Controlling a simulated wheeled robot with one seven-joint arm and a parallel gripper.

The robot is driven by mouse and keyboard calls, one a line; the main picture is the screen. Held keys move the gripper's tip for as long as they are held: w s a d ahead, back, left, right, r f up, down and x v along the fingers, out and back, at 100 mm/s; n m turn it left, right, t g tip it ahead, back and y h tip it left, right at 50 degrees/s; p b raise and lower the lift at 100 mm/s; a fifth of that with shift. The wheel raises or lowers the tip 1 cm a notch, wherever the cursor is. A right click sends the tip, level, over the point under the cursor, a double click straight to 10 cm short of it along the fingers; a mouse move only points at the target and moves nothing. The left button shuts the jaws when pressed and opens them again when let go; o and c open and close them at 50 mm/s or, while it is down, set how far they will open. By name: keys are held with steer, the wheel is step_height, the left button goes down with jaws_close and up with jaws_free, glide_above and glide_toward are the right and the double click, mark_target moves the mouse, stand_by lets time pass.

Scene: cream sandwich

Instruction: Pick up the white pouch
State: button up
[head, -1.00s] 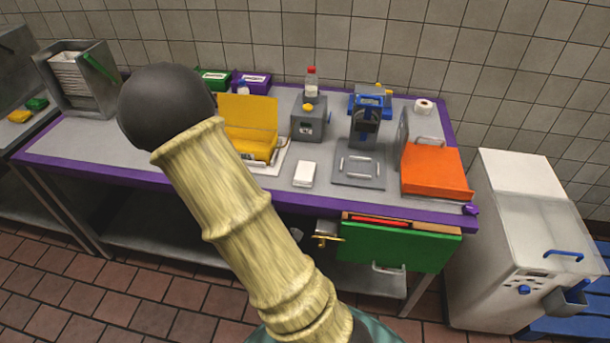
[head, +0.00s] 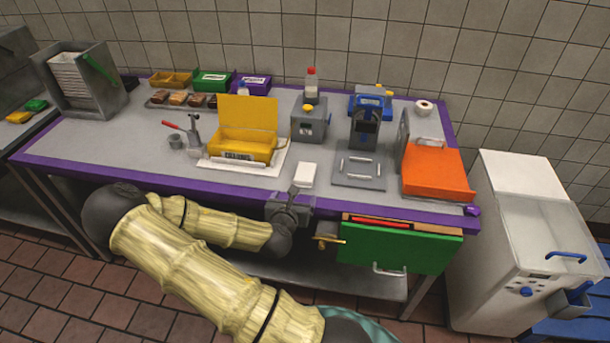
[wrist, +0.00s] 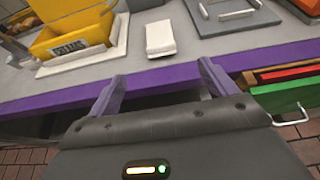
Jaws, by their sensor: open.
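The white pouch (head: 305,174) lies flat on the grey tabletop near the front edge, between the yellow box and the grey plate. In the wrist view the pouch (wrist: 160,38) is just beyond the purple table edge, ahead of my fingers and roughly centred between them. My gripper (wrist: 160,88) is open and empty, with its two fingers spread at the purple edge. In the head view my gripper (head: 294,191) is at the table's front edge, just short of the pouch, and its tip comes close to the pouch's lower left corner.
A yellow open box (head: 238,147) on a white board stands left of the pouch. A grey plate with handles (head: 358,183) is close on its right. A grey dispenser (head: 308,125) stands behind. A green drawer (head: 400,250) sits under the edge at right.

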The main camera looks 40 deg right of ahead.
steer(key=shift+f, duration=0.1)
steer(key=b, duration=0.5)
glide_toward(304, 177)
steer(key=x, duration=0.6)
steer(key=shift+w+d+f, duration=0.15)
steer(key=shift+w, duration=0.05)
